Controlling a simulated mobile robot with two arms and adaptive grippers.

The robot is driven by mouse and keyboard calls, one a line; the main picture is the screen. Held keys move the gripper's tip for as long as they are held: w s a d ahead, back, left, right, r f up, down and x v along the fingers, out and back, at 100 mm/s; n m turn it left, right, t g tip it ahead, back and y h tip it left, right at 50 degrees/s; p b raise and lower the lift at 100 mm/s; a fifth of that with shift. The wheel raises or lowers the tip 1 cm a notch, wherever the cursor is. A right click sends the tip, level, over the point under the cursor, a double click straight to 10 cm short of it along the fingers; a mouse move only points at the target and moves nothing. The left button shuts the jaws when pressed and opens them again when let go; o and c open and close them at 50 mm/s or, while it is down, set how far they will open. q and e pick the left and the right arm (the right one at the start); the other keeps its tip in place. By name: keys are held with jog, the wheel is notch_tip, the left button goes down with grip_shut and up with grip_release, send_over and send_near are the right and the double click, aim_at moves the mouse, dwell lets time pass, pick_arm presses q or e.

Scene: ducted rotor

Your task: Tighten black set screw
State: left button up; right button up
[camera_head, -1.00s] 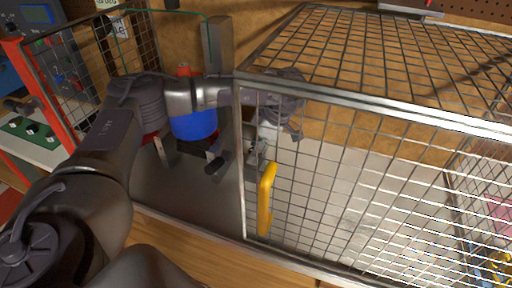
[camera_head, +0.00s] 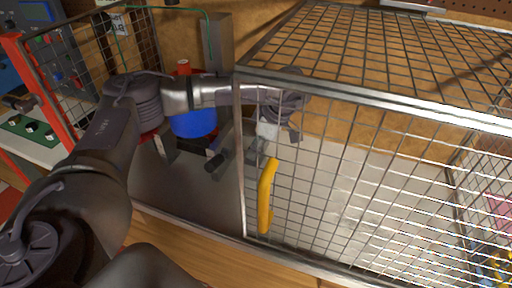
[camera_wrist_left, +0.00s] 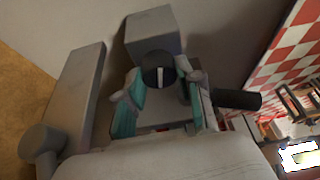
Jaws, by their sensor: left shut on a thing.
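The black set screw (camera_wrist_left: 159,69) has a round head with a pale line across it and sits at a grey block (camera_wrist_left: 152,30) in the left wrist view. My left gripper (camera_wrist_left: 160,80) has teal-padded fingers on either side of the head and is shut on it. In the head view my left arm reaches in from the left, and the left gripper (camera_head: 280,132) shows behind the wire mesh. The screw cannot be made out there. My right gripper is in neither view.
A wire mesh cage (camera_head: 350,185) with a yellow handle (camera_head: 266,197) stands in front of the gripper. A black rod-like handle (camera_wrist_left: 237,99) juts out right of the fingers. A grey bar (camera_wrist_left: 78,90) stands at the left. A blue cylinder (camera_head: 195,123) is beside the arm.

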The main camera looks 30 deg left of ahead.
pick_arm(q)
jog(key=m+t+b, duration=0.1)
jog(key=m+b, duration=0.1)
jog(key=m, duration=0.2)
jog(key=shift+s+f+t, duration=0.1)
jog(key=shift+t, duration=0.3)
jog(key=m+t+b, duration=0.1)
jog(key=m+b, duration=0.1)
jog(key=m, duration=0.2)
jog(key=m+t+b, duration=0.1)
jog(key=m, duration=0.1)
jog(key=m+h+b, duration=0.1)
jog(key=m, duration=0.1)
jog(key=shift+s+a+t, duration=0.1)
jog(key=shift+t, duration=0.3)
jog(key=shift+m+t+h+b, duration=0.5)
jog(key=shift+m+b, duration=0.45)
jog(key=shift+m, duration=0.75)
jog(key=o, duration=1.2)
jog(key=shift+c, duration=0.2)
jog(key=v, duration=0.7)
jog(key=shift+r, duration=0.4)
